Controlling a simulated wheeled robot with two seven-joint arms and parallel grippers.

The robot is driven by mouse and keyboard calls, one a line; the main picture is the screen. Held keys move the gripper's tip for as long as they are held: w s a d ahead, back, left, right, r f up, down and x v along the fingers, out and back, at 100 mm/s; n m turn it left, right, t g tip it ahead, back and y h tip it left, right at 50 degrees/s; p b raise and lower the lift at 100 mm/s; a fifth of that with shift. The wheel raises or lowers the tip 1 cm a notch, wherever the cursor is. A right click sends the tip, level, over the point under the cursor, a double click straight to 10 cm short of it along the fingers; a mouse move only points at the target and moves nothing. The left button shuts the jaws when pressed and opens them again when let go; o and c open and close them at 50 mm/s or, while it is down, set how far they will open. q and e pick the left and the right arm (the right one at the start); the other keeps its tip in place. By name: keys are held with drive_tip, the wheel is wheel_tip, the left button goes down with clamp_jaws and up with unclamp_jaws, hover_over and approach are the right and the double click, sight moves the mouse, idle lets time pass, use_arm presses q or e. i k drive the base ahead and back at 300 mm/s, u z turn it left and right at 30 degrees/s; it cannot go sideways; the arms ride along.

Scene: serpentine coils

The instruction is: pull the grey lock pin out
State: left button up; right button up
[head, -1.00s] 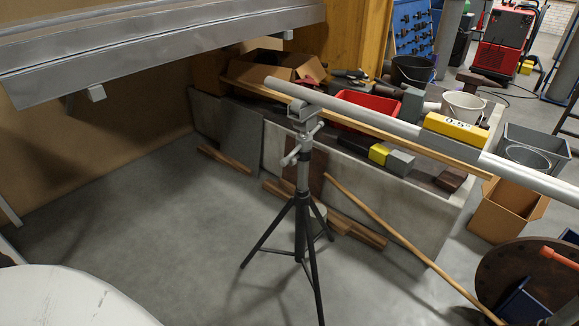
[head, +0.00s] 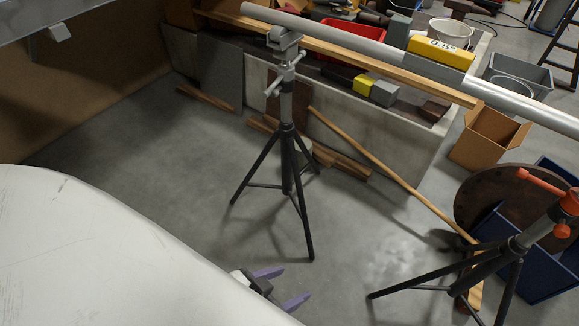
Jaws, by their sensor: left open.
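A tripod stand (head: 287,150) with black legs holds up a long grey pipe (head: 340,38) near its left end. Grey handles stick out of the stand's column below the pipe; the grey lock pin (head: 272,88) seems to be the lower one, angled down to the left, but it is small. My left gripper (head: 295,284), with purple fingers, is at the bottom centre of the head view, below the stand in the picture. Its fingers are apart with nothing between them, well clear of the pin. My right gripper is not in view.
A second tripod stand (head: 490,262) with an orange handle (head: 540,183) stands at the lower right, by a brown disc (head: 478,205) and a blue bin (head: 545,270). A long wooden strip (head: 390,175) leans behind. Grey floor (head: 170,165) is clear left of the first stand.

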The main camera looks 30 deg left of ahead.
sight(274, 93)
drive_tip(key=u, duration=1.35)
drive_tip(key=i, duration=0.5)
